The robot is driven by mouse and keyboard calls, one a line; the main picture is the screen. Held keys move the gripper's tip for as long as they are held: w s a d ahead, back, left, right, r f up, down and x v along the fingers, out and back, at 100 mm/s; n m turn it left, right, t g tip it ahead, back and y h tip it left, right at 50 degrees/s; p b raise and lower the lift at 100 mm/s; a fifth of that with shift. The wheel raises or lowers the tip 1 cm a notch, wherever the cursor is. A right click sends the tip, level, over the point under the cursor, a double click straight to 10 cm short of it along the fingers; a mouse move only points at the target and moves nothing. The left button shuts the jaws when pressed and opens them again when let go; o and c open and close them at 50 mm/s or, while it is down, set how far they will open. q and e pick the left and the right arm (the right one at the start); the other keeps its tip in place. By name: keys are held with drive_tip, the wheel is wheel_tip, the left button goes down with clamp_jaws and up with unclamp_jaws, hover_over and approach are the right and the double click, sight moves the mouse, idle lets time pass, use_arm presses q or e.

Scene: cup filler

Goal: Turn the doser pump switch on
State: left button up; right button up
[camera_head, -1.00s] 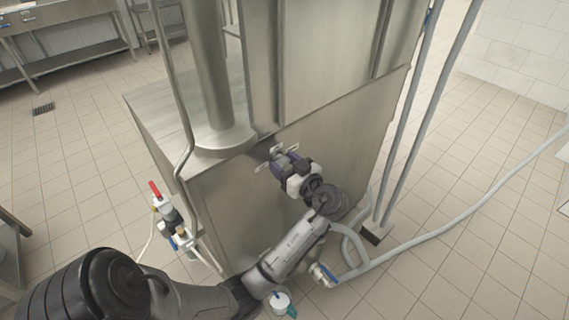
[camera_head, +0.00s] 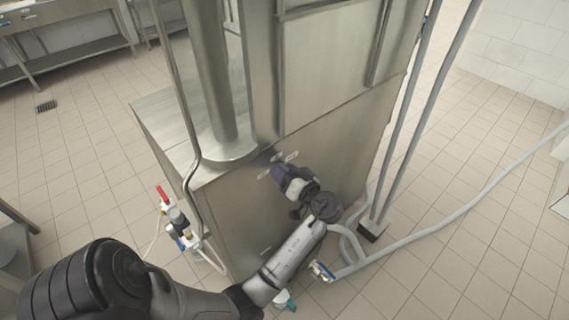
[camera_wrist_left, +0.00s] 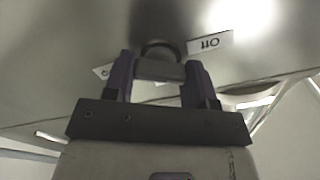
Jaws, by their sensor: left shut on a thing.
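The doser pump switch (camera_wrist_left: 160,66) is a grey knob with a dark round base on the steel cabinet's side panel. It shows between my gripper fingers in the left wrist view and is hidden behind the gripper in the head view. My left gripper (camera_wrist_left: 160,80), with purple fingers, is shut on the knob. In the head view the left gripper (camera_head: 276,166) is against the panel. A white label reading "Off" (camera_wrist_left: 210,42), upside down, is right of the knob in the wrist view. A second label (camera_wrist_left: 103,70) is partly covered by the left finger. My right gripper is not in view.
The steel cabinet (camera_head: 230,215) carries a vertical pipe (camera_head: 212,80). A valve with a red handle (camera_head: 162,193) stands at its left. Grey hoses (camera_head: 430,235) and vertical pipes lie to the right. Tiled floor (camera_head: 480,250) is open at right.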

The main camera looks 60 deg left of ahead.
use_arm(q)
drive_tip(key=m+p, duration=0.2)
drive_tip(key=p, duration=0.1)
drive_tip(key=m+p, duration=0.2)
drive_tip(key=m, duration=0.1)
drive_tip(key=m+p, duration=0.3)
drive_tip(key=shift+r+p, duration=0.25)
drive_tip(key=shift+p, duration=0.1)
drive_tip(key=m+p, duration=0.3)
drive_tip(key=shift+f+m, duration=0.2)
drive_tip(key=shift+m, duration=0.1)
drive_tip(key=shift+f+m+p, duration=0.1)
drive_tip(key=shift+m+p, duration=0.2)
drive_tip(key=o, duration=0.9)
drive_tip(key=shift+o, duration=0.2)
drive_tip(key=shift+d, duration=0.1)
